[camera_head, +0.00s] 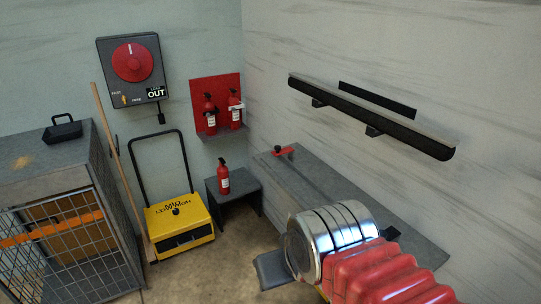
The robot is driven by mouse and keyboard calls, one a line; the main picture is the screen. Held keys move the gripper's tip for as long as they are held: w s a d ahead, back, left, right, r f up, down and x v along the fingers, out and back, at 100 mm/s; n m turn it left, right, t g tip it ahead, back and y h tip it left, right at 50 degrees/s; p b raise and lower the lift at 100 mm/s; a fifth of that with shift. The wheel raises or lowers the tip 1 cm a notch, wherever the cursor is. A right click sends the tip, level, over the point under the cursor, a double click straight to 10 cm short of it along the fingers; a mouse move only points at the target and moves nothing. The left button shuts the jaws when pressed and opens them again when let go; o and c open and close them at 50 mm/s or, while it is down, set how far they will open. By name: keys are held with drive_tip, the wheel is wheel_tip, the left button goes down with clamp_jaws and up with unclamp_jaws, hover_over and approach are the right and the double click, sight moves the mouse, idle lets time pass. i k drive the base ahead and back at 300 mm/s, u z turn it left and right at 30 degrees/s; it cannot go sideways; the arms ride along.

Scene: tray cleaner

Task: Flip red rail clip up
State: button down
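A small red clip (283,151) with a dark end sits at the far left end of a long grey bench (312,180) against the right wall. It looks low against the surface; its exact tilt is too small to tell. Another small red piece (391,233) shows farther right on the bench, partly hidden behind my arm. My arm, with a silver cylinder and red bellows, fills the lower right. A grey flat piece (272,270) at its left end looks like part of my gripper. Its fingers are not clear. It is apart from the far clip, nearer the camera.
A black rail shelf (370,118) is mounted on the right wall above the bench. A red extinguisher (223,178) stands on a small grey table (245,183). A yellow cart (180,225), a broom (120,170) and a wire cage (65,235) stand left. Some floor is bare.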

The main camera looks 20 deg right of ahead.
sight(279, 151)
drive_tip(key=u, duration=0.05)
drive_tip(key=i, duration=1.5)
